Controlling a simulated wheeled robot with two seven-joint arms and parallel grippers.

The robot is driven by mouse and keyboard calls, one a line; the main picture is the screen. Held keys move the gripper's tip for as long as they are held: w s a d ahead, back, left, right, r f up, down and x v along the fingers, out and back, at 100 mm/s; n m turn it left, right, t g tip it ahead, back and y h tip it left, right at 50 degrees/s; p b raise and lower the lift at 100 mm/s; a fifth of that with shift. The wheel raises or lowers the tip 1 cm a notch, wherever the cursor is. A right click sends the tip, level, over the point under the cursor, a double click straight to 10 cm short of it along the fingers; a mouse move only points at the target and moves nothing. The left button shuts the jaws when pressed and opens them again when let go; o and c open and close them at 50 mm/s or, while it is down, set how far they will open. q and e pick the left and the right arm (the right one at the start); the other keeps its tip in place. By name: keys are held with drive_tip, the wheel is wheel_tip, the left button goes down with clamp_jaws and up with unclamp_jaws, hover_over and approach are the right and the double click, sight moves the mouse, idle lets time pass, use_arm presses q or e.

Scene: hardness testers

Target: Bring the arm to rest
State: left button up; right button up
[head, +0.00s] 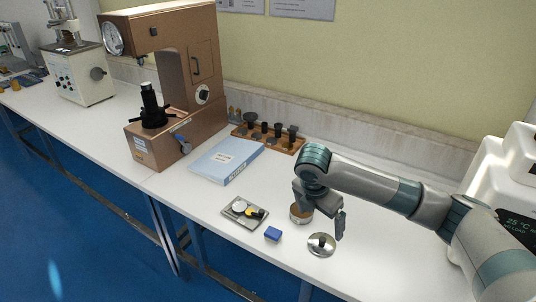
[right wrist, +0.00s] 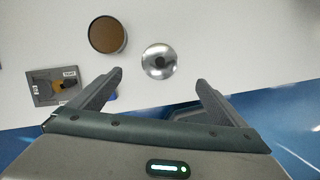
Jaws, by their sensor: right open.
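My right arm (head: 400,195) reaches in from the right over the white table in the head view. Its gripper (head: 325,220) hangs above the table near a brown round pot and a silver lid. In the right wrist view the right gripper (right wrist: 158,88) has its two fingers spread apart with nothing between them. My left gripper is not in view.
A silver lid with a dark knob (head: 321,245), a brown round pot (head: 300,214), a small blue block (head: 272,234) and a grey tray (head: 233,217) lie nearby. A blue binder (head: 226,160), a wooden rack (head: 284,146) and a brown hardness tester (head: 205,60) stand farther left.

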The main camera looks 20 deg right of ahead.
drive_tip(key=s+a+f+m+t+y, duration=0.1)
drive_tip(key=s+a+f+m+y, duration=0.25)
drive_tip(key=s+a+f, duration=0.35)
drive_tip(key=s+a+f+m+t+y, duration=0.1)
drive_tip(key=s+a+f+m+y, duration=0.1)
drive_tip(key=s+a+f+m, duration=0.6)
drive_tip(key=s+d+f+m+h, duration=0.1)
drive_tip(key=s+d+m, duration=0.2)
drive_tip(key=s+m, duration=0.35)
drive_tip(key=s+d+f+m+h, duration=0.1)
drive_tip(key=s+d+m, duration=0.15)
drive_tip(key=s, duration=0.75)
wheel_tip(320, 180, down, 29)
drive_tip(key=s+g, duration=0.1)
drive_tip(key=s, duration=0.1)
drive_tip(key=s+d+f+g, duration=0.1)
drive_tip(key=s+d+f, duration=0.1)
drive_tip(key=s+f, duration=1.4)
drive_tip(key=shift+s+d, duration=0.2)
drive_tip(key=shift+s, duration=0.4)
